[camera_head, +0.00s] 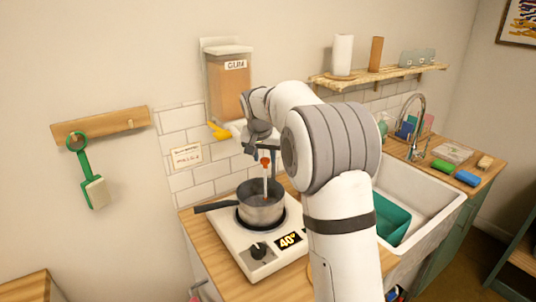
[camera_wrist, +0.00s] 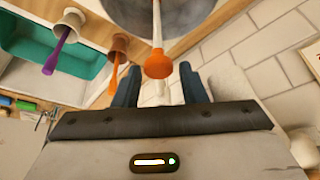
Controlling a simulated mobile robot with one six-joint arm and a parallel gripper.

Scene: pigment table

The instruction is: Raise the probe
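The probe (camera_head: 265,175) has a white shaft and an orange-red knob, and stands in a grey saucepan (camera_head: 262,210) on the hot plate (camera_head: 232,237). In the wrist view the probe's knob (camera_wrist: 158,67) shows between the tips of my gripper (camera_wrist: 159,76), with a gap on each side. The fingers are apart and hold nothing. In the head view my gripper (camera_head: 263,150) is just above the knob, over the pan. The shaft's lower end is hidden in the pan.
The display (camera_head: 289,240) reads 40°. A gum dispenser (camera_head: 228,85) with a yellow spout hangs behind the pan. A sink with a green basin (camera_head: 394,224) lies right. Purple (camera_wrist: 55,55) and orange (camera_wrist: 113,75) tools stand in cups. A green tool (camera_head: 86,165) hangs left.

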